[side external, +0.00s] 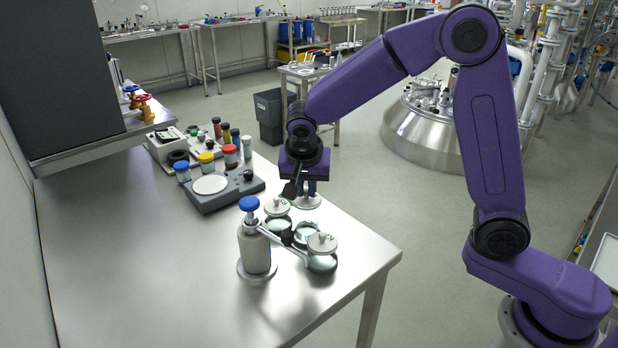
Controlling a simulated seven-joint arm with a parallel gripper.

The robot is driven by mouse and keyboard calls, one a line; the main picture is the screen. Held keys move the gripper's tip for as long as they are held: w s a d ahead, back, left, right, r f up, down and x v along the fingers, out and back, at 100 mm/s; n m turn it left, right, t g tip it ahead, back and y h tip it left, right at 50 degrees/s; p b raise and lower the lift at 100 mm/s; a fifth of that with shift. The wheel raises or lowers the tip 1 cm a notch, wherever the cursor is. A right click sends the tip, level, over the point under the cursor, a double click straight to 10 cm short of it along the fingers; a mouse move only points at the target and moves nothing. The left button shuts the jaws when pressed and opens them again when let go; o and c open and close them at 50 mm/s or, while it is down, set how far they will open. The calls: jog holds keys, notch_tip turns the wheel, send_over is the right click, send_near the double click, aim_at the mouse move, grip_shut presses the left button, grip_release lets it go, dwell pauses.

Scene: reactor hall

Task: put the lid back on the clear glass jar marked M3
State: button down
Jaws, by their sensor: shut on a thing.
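My gripper (302,190) points down over the right part of the steel table. It is shut on a pale round lid (307,202), which shows just below the fingers; the grip itself is small and unclear. In front stands a close group of small clear jars. Two look open on top: one jar (280,225) at left and one jar (308,232) at right. A back-left jar wears a knobbed lid (277,206), and a front-right jar wears another lid (322,242). Markings are too small to read, so I cannot tell which jar is M3.
A grey device (215,195) and several coloured-cap vials stand behind. The table's (130,270) front left is clear; its right edge is near.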

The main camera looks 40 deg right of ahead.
aim_at(307, 201)
jog(key=shift+f, duration=2.3)
jog(key=shift+f, duration=0.15)
dwell(0.4)
jog(key=c, duration=0.6)
grip_release()
jog(key=shift+o, duration=0.2)
jog(key=shift+r, duration=3.55)
